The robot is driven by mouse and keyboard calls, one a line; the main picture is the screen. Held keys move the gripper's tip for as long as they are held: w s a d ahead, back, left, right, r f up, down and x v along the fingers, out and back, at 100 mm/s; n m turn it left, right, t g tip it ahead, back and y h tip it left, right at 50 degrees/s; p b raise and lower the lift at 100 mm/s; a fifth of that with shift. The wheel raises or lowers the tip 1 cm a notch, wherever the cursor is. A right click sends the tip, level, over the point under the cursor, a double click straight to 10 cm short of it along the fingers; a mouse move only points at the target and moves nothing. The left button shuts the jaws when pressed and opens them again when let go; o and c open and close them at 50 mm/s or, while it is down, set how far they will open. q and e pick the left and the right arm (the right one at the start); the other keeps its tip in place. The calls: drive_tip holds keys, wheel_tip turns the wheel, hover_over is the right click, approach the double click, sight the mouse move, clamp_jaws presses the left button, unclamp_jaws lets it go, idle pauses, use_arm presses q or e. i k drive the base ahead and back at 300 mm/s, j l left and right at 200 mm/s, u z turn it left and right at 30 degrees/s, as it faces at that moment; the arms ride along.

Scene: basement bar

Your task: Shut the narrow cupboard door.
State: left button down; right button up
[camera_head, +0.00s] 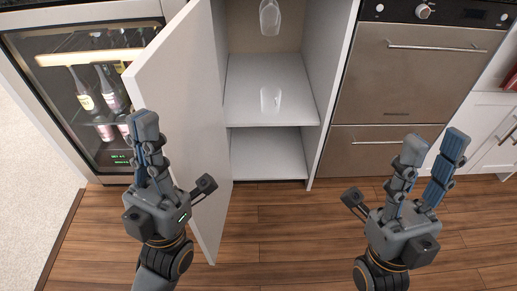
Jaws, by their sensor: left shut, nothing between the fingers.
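The narrow cupboard door (180,78) is white and stands wide open, hinged at the left of the cupboard and swung out towards me. The narrow cupboard (268,80) behind it shows white shelves with clear glasses on them. My left gripper (146,130) is shut and empty, in front of the door's outer left side in the picture.
A glass-fronted drinks fridge (50,62) with bottles stands left of the door. A steel oven (410,80) with bar handles is right of the cupboard, and white cabinets (490,125) are at the far right. The wooden floor (285,225) between my grippers is clear.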

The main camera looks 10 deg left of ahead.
sight(176, 76)
drive_tip(key=j+z, duration=0.15)
drive_tip(key=j, duration=0.3)
drive_tip(key=k+j+z, duration=0.15)
drive_tip(key=j, duration=0.3)
drive_tip(key=j+z, duration=0.15)
drive_tip(key=j, duration=0.3)
drive_tip(key=k+j+z, duration=0.15)
drive_tip(key=j, duration=0.25)
drive_tip(key=j+z, duration=0.15)
drive_tip(key=j, duration=0.3)
drive_tip(key=z, duration=0.2)
